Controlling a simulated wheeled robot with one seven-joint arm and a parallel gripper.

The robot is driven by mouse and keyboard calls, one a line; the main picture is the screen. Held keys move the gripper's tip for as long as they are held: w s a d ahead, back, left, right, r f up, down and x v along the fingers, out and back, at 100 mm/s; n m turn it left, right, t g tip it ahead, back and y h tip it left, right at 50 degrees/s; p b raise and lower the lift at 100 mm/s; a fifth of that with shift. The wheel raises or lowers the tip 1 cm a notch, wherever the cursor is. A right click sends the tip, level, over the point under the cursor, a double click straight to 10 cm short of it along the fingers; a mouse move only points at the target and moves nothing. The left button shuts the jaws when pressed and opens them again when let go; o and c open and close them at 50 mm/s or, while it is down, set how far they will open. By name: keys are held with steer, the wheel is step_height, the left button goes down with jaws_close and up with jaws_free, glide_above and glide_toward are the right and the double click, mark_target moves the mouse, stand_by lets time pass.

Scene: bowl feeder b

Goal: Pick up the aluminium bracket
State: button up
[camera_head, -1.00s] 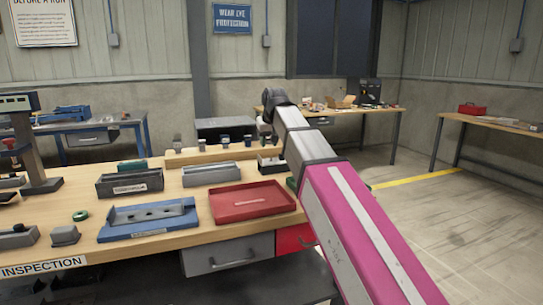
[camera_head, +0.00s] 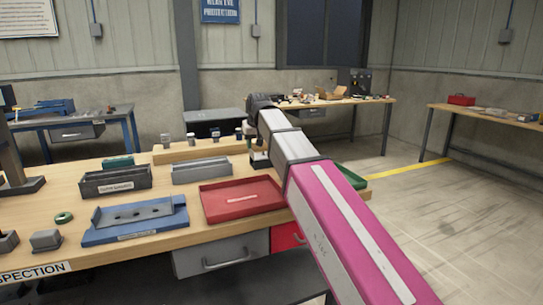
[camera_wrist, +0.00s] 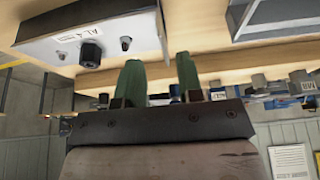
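A grey plate with holes (camera_head: 135,214) lies on a blue fixture (camera_head: 100,236) on the bench, left of the red tray. I cannot tell for sure whether this plate is the aluminium bracket. My gripper (camera_wrist: 160,76) has two green fingers, apart, with nothing between them in the wrist view. In the head view the fingers are hidden or too small to make out. The wrist is over the right rear part of the bench, away from the grey plate. A pale box with a black knob (camera_wrist: 90,53) and an "AL" label is close to the fingers in the wrist view.
A red tray (camera_head: 226,212) sits right of the blue fixture. Grey bins (camera_head: 115,182) (camera_head: 201,174) stand behind, before a raised wooden ledge (camera_head: 190,155) with small blocks. A green ring (camera_head: 63,217) and small grey block (camera_head: 45,241) lie left. Green tray (camera_head: 351,180) is partly behind my arm.

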mark_target(252, 151)
steer(key=x, duration=0.4)
steer(key=shift+w+a+f, duration=0.1)
steer(key=shift+a, duration=0.2)
jaws_close()
